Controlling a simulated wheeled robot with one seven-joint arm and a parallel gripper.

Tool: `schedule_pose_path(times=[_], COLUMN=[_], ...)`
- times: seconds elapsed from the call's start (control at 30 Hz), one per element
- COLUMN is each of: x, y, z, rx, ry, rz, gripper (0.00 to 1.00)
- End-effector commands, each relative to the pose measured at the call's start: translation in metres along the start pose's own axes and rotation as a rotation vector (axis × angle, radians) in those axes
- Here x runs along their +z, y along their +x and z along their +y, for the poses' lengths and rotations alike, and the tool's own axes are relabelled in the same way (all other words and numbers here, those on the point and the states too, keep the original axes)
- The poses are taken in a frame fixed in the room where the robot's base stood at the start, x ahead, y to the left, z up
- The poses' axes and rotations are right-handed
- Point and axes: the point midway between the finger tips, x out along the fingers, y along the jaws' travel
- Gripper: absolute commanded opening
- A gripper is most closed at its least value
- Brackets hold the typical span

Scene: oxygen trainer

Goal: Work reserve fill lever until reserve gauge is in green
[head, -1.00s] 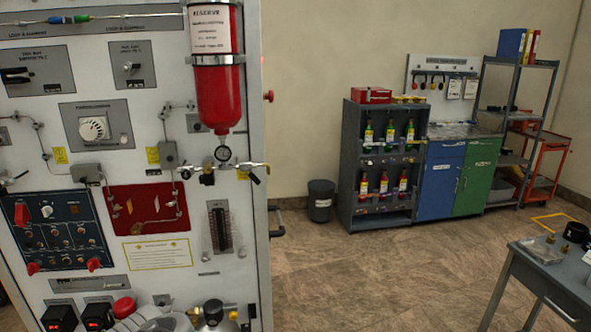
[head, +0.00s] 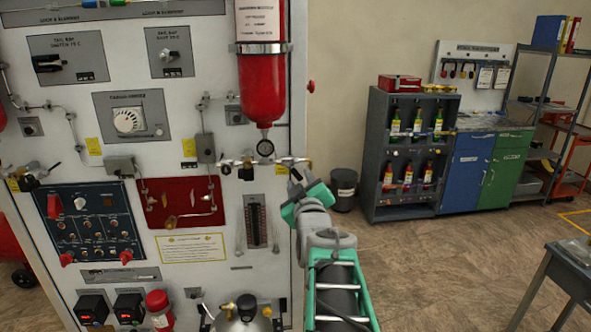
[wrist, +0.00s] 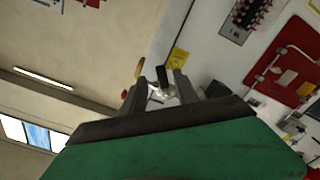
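The red reserve cylinder (head: 263,85) hangs at the right side of the white panel. Its small round reserve gauge (head: 265,148) sits just below; its needle and colours are too small to read. A pipe with valves (head: 246,162) runs under the gauge. My gripper (head: 294,180) is at the panel's right edge, below and right of the gauge, and hides part of the fittings. In the wrist view, its two fingers (wrist: 162,88) stand apart. A black lever-like handle (wrist: 162,76) and a silver fitting show in the gap; I cannot tell if the fingers touch them.
The panel (head: 200,278) carries switches, a dial and a red plate left of my arm. A red-capped bottle (head: 160,310) and a metal vessel stand low in front. Shelving (head: 375,150) and a dark bin (head: 343,190) stand behind; the floor between is clear.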

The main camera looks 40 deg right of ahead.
Motion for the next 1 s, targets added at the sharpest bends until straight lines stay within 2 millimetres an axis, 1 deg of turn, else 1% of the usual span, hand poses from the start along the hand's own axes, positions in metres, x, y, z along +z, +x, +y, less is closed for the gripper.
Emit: schedule_pose_path(times=[0.2,0.3,0.4,0.5,0.67,0.77,1.0], x=[-0.003,-0.003,-0.002,-0.002,-0.002,-0.002,-0.002], y=[0.041,0.057,0.066,0.069,0.069,0.069,0.069], z=[-0.002,-0.002,-0.003,-0.004,-0.004,-0.004,-0.004], rx=[-0.009,-0.007,-0.008,-0.007,-0.007,-0.008,-0.007], ry=[0.002,0.002,0.002,0.002,0.002,0.003,0.003], rz=[-0.003,-0.001,-0.001,0.000,0.001,0.000,0.000], gripper=[0.36,0.36,0.36,0.36,0.36,0.30,0.10])
